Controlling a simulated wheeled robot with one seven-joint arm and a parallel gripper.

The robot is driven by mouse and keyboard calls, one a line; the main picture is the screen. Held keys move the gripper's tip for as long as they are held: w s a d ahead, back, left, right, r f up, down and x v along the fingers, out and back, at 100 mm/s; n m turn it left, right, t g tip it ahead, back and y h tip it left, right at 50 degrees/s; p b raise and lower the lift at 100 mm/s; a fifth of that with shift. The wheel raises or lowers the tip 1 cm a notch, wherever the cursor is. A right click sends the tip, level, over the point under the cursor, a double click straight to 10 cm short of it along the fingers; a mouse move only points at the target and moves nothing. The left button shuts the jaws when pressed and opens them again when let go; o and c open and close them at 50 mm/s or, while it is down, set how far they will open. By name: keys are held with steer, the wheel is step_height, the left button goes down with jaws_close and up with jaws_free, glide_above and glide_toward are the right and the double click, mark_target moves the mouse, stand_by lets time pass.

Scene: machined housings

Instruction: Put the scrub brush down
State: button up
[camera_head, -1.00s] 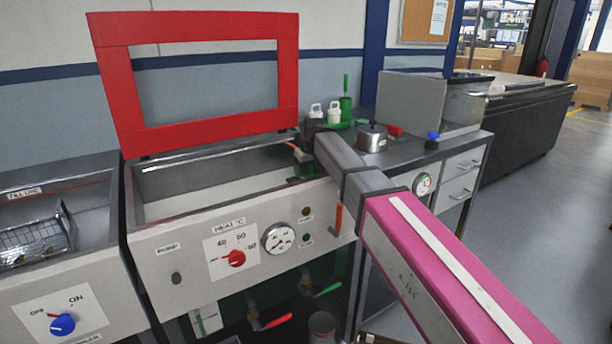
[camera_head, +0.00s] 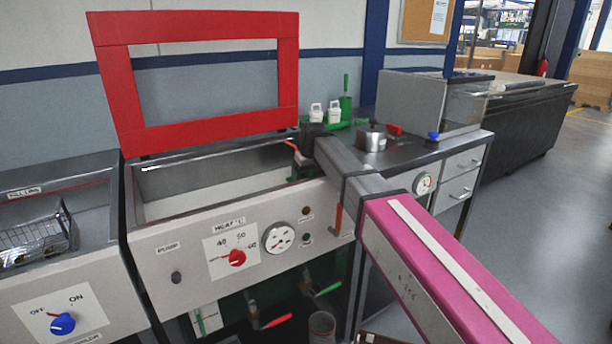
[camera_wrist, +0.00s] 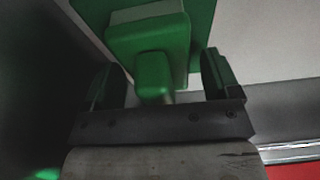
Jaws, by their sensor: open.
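My gripper (camera_head: 301,160) is at the right end of the open tank, at the front of the red-framed lid. In the wrist view my gripper (camera_wrist: 163,72) is open, with one dark finger on each side of a green block with a stubby handle, which looks like the scrub brush (camera_wrist: 152,68). Gaps show between the fingers and the handle. A larger green surface lies behind the block. In the head view my wrist mostly hides this spot, and only a little dark green shows below it. I cannot tell what the brush rests on.
The tank (camera_head: 215,192) has a red lid frame (camera_head: 122,95) standing up behind it. White bottles (camera_head: 325,115) and a green holder (camera_head: 346,108) stand behind my wrist. A metal pot (camera_head: 372,139) is on the right worktop. A wire basket (camera_head: 38,238) sits in the left basin.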

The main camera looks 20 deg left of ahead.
steer(key=v, duration=1.2)
steer(key=shift+a, duration=0.1)
